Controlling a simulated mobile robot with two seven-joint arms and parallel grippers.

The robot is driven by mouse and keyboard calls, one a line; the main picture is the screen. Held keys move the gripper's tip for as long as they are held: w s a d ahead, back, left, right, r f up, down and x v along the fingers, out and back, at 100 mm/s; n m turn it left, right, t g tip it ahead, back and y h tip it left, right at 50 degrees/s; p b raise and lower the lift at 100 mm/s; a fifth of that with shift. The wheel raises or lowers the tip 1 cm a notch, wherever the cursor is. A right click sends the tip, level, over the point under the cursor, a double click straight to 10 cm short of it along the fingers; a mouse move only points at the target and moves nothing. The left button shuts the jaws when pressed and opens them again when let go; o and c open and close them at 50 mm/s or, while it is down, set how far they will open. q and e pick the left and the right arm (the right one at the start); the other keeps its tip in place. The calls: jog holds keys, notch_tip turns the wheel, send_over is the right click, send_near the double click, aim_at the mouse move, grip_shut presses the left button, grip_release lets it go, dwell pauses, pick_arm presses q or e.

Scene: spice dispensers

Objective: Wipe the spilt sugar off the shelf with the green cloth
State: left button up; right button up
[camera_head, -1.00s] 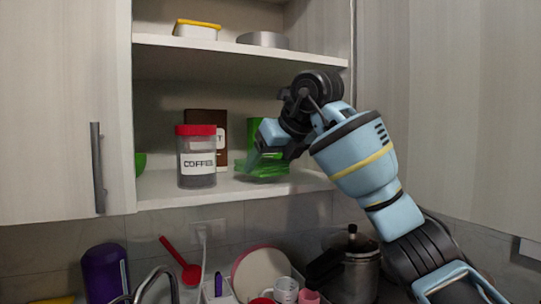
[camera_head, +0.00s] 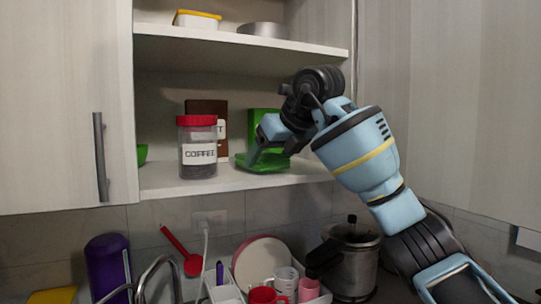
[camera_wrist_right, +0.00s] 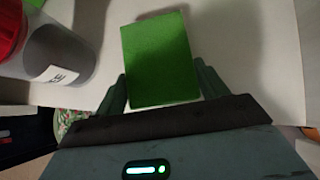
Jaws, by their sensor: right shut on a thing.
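The green cloth (camera_head: 262,161) lies low over the middle shelf (camera_head: 190,191), right of the coffee jar. My right gripper (camera_head: 256,150) reaches in from the right and is shut on the cloth. In the right wrist view the cloth (camera_wrist_right: 160,60) shows as a flat green rectangle between the two fingers, with the pale shelf around it. I cannot make out any spilt sugar in these views; the cloth and gripper hide part of the shelf. My left gripper is not in view.
The coffee jar (camera_head: 197,150) with a red lid stands close left of the cloth. A brown box (camera_head: 206,107) and an upright green box (camera_head: 264,122) stand behind. A green bowl (camera_head: 142,154) is at the shelf's left. Dishes and a pot (camera_head: 350,252) sit below.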

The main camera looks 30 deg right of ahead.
aim_at(269, 154)
jog(key=shift+f, duration=0.55)
jog(key=shift+a, duration=0.1)
jog(key=shift+w+a, duration=0.7)
jog(key=shift+w, duration=0.1)
jog(key=shift+w+a, duration=0.65)
jog(key=shift+w, duration=0.1)
jog(key=shift+d+f, duration=0.15)
jog(key=shift+d, duration=1.35)
jog(key=shift+d, duration=0.1)
jog(key=shift+s+d, duration=0.15)
jog(key=shift+d, duration=1.3)
